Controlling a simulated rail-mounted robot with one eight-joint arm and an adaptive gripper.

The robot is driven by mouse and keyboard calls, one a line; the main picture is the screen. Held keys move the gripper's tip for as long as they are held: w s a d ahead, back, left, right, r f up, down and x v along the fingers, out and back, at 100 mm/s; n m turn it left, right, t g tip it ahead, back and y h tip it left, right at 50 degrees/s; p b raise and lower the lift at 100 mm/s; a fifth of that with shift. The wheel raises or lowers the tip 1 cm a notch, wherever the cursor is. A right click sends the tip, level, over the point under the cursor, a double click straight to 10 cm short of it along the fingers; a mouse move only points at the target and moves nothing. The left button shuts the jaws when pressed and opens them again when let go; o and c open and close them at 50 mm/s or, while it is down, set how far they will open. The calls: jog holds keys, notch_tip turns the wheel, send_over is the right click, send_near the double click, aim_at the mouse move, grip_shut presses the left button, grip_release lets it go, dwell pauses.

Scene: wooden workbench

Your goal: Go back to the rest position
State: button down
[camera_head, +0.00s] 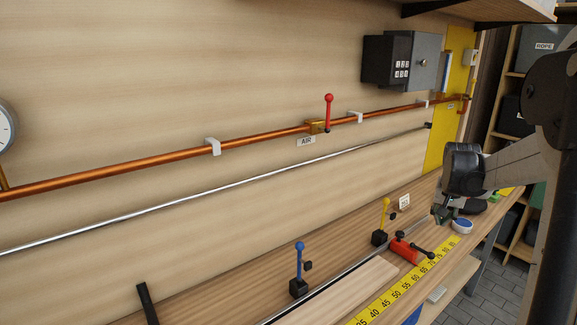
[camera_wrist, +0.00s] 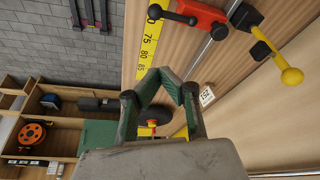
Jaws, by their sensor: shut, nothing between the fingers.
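My gripper (camera_head: 441,213) hangs over the far right part of the workbench in the head view, near a red clamp (camera_head: 408,248). Its greenish fingers are together and empty in the wrist view (camera_wrist: 163,76). Part of my arm fills the right edge of the head view. The red clamp also shows in the wrist view (camera_wrist: 205,14), beyond the fingertips. A lever with a yellow knob (camera_head: 384,203) stands left of the clamp.
A lever with a blue knob (camera_head: 299,248) stands nearer on the bench. A yellow ruler (camera_head: 395,290) lies along the bench. A copper pipe (camera_head: 110,169) with a red-handled valve (camera_head: 328,100) runs along the wall. A grey keypad box (camera_head: 412,60) hangs at the upper right.

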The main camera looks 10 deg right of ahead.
jog(key=s+a+r+n+t, duration=0.1)
jog(key=s+a+r+n, duration=0.2)
jog(key=a, duration=0.9)
jog(key=s+a+r+n+t, duration=0.1)
jog(key=s+a+r, duration=0.3)
jog(key=a, duration=0.7)
jog(key=s+a+f+n+t+y, duration=0.2)
jog(key=s+a+n, duration=0.2)
jog(key=s+a, duration=1.1)
jog(key=a, duration=0.4)
jog(key=shift+s+f+n+y, duration=0.2)
jog(key=shift+n+y, duration=0.2)
